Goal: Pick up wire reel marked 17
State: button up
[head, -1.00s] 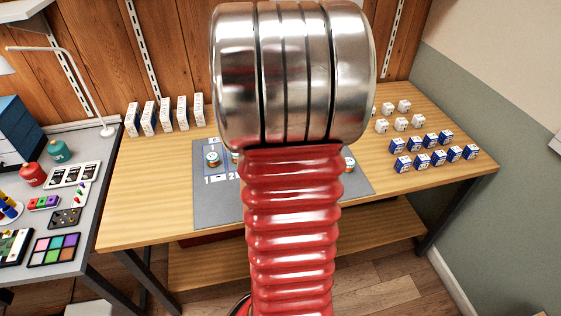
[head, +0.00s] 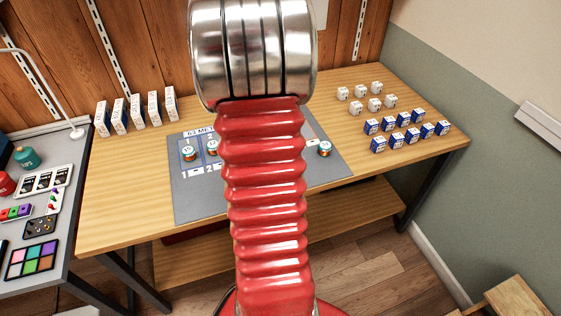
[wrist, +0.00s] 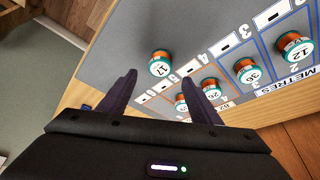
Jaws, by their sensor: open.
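The wire reel marked 17 (wrist: 160,65) is copper-coloured with teal rims and a white numbered top. It stands upright on the grey mat (wrist: 110,45), apart from the numbered slots. My gripper (wrist: 161,78) is open and empty in the wrist view, its two dark fingers pointing toward this reel, which shows just beyond and between the fingertips. In the head view a reel (head: 325,148) at the mat's right side looks like the same one; its number is too small to read. My arm hides the mat's middle and my gripper there.
Reels marked 12 (wrist: 294,46), 36 (wrist: 247,71) and 26 (wrist: 211,89) stand in slots, with another reel (wrist: 181,103) partly behind a finger. White boxes (head: 136,111) stand back left. Small white and blue boxes (head: 410,118) stand on the right. A grey side table (head: 75,190) is at left.

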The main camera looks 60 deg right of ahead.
jog(key=shift+x, duration=1.5)
jog(key=shift+x, duration=2.6)
jog(key=shift+w+a, duration=0.1)
jog(key=shift+a, duration=0.1)
jog(key=shift+c, duration=0.2)
jog(key=c, duration=1.1)
jog(key=shift+r, duration=0.1)
notch_tip(320, 180, up, 10)
jog(key=shift+f, duration=0.15)
